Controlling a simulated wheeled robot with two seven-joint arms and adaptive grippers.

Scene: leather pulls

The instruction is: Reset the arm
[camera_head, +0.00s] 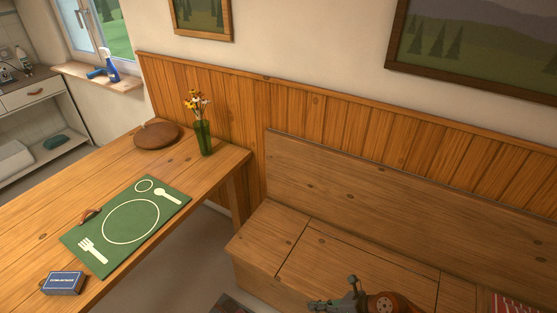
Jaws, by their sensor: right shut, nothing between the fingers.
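My right gripper (322,305) shows at the bottom edge, low in front of the wooden bench (290,229), with its orange and grey wrist to its right. It is shut and holds nothing. The bottom edge of the picture cuts off part of it and most of my right arm. My left gripper is not in view.
The wooden table (40,210) at left holds a green placemat (90,245), a blue box (63,283), a round brown object (157,135) and a green vase (203,138) with flowers. A leather pull (36,92) is on the drawer. Floor shows between table and bench.

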